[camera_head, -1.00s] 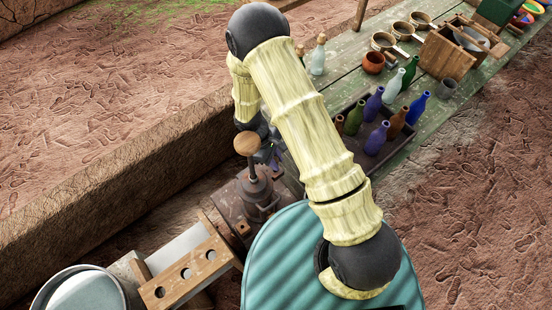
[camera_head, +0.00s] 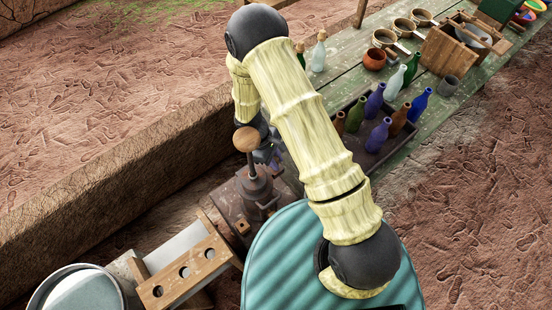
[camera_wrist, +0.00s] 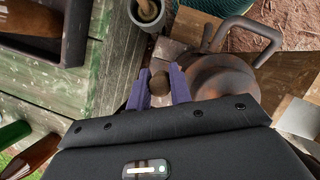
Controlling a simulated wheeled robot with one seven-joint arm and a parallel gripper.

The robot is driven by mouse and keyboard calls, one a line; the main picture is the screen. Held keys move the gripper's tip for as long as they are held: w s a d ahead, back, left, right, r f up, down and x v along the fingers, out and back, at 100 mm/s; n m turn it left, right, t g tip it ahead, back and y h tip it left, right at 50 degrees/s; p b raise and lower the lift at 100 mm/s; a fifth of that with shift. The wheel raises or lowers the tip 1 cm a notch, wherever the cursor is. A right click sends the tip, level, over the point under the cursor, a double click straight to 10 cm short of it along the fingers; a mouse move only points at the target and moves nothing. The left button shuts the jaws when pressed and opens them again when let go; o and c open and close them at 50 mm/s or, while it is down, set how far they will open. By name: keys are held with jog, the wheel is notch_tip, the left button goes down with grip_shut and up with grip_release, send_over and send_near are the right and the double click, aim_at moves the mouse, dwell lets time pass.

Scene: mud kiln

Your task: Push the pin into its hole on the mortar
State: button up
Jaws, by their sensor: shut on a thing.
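My gripper (camera_wrist: 159,90) is shut on a small brown round-ended piece, which looks like the pin (camera_wrist: 159,83), between its two purple fingers. In the head view my gripper (camera_head: 272,158) is mostly hidden behind my arm, and the pin cannot be made out. A rust-brown metal device (camera_head: 258,190) with a wooden knob (camera_head: 247,139) on a rod stands just left of it; its rounded metal part (camera_wrist: 225,78) is right of my fingers in the wrist view. It may be the mortar. The hole is not visible, and I cannot tell whether the pin touches the device.
A grey cup with a stick in it (camera_wrist: 149,12) stands beyond my fingers. A dark tray (camera_head: 370,158) of several bottles lies on the green plank table (camera_head: 345,70). A wooden rack (camera_head: 190,268) and metal pot (camera_head: 50,290) are at lower left.

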jog(key=shift+f+b, duration=0.85)
jog(key=shift+f, duration=0.25)
jog(key=o, duration=0.9)
jog(key=shift+o, duration=0.2)
jog(key=b+v, duration=0.2)
jog(key=v, duration=1)
jog(key=shift+b, duration=0.3)
jog(key=shift+w, duration=0.1)
